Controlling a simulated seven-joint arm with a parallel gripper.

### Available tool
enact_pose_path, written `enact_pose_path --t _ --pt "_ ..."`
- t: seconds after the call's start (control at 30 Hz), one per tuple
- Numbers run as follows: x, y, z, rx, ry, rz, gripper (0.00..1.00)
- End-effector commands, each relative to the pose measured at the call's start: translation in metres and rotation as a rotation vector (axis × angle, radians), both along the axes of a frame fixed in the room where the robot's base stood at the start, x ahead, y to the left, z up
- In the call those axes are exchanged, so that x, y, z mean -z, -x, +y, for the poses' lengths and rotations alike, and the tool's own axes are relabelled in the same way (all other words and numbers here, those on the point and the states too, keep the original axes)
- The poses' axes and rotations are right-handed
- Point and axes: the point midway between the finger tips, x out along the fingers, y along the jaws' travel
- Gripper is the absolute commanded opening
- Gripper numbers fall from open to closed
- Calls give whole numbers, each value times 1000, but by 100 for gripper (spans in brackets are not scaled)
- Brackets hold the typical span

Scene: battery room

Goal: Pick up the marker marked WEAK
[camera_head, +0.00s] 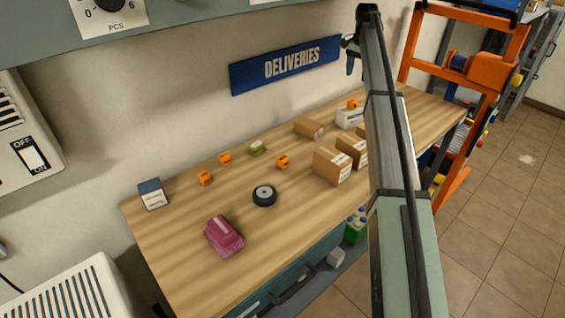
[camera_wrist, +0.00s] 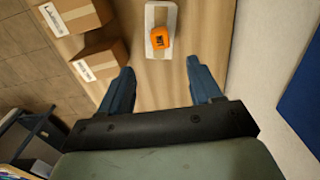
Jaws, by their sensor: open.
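An orange block-like marker with a dark label (camera_wrist: 161,41) sits on a white box (camera_wrist: 152,12) in the wrist view, ahead of my open fingers. I cannot read its label. In the head view it is the orange marker (camera_head: 352,104) on the white box (camera_head: 348,118) at the table's far end. Other orange markers stand on the table: one at left (camera_head: 205,178), one behind it (camera_head: 225,158) and one in the middle (camera_head: 282,162). Their words are too small to read. My gripper (camera_wrist: 160,66) is open and empty, above the table; it also shows in the head view (camera_head: 351,60).
Brown cartons stand near the table's front edge (camera_head: 332,167) and near the wall (camera_head: 309,127). A black roll (camera_head: 264,195), a pink object (camera_head: 224,236), a green item (camera_head: 257,147) and a blue-white box (camera_head: 152,194) stand on the wooden table (camera_head: 180,275). The wall is behind.

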Motion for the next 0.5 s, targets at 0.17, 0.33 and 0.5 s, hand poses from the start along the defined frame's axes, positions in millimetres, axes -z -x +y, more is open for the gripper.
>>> enact_pose_path --t 0.17,0.33,0.5 --pt "0 0 8 -8 0 0 64" --pt "-1 1 64 -65 -1 -1 64" --pt "3 34 158 -164 0 -4 64"
